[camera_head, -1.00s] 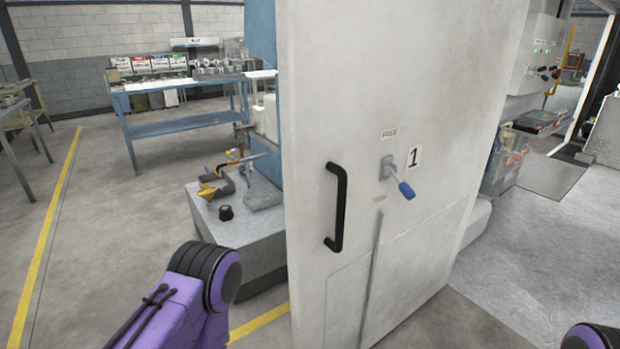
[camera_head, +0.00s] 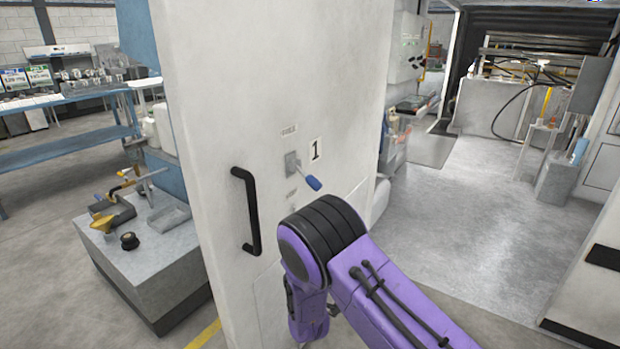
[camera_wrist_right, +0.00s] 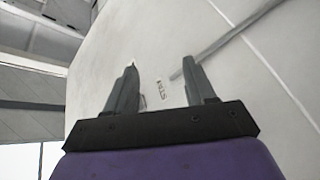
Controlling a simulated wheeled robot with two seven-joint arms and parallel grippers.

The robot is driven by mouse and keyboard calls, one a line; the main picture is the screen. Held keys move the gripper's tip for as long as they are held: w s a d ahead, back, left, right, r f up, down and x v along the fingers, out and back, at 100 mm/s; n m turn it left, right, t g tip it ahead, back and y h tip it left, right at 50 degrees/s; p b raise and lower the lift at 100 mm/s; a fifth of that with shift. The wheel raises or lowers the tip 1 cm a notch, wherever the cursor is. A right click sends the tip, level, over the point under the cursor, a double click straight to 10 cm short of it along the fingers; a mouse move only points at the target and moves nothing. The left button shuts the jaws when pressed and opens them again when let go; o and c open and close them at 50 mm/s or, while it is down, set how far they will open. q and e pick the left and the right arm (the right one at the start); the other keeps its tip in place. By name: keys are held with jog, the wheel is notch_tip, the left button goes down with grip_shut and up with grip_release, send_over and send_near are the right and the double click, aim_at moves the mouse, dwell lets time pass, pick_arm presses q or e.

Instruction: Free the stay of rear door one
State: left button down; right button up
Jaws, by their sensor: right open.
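The tall pale door (camera_head: 250,80) bears a number 1 label (camera_head: 315,150) and a black pull handle (camera_head: 247,211). Beside the label, a blue-handled lever (camera_head: 313,183) sits on a grey plate, its handle slanting down to the right. A label above the plate is blurred now. In the right wrist view, a grey rod (camera_wrist_right: 232,34) runs along the door face, its end near the right finger. My right gripper (camera_wrist_right: 161,64) is open and empty, facing the door. In the head view my right arm hides the door below the lever. My left gripper is not in view.
A grey block (camera_head: 150,255) with small tools stands left of the door. A blue bench (camera_head: 60,140) is behind it. Open floor (camera_head: 470,235) lies to the right, with cabinets beyond.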

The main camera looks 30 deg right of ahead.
aim_at(307, 177)
jog(key=w+r+h, duration=0.2)
jog(key=r+h, duration=0.1)
jog(key=r, duration=0.4)
jog(key=w+r+h, duration=0.2)
jog(key=w+r, duration=0.1)
jog(key=r, duration=0.3)
jog(key=p+x, duration=0.2)
jog(key=x, duration=0.8)
jog(key=shift+a+r, duration=0.2)
jog(key=shift+r, duration=0.15)
jog(key=shift+n, duration=0.3)
grip_shut()
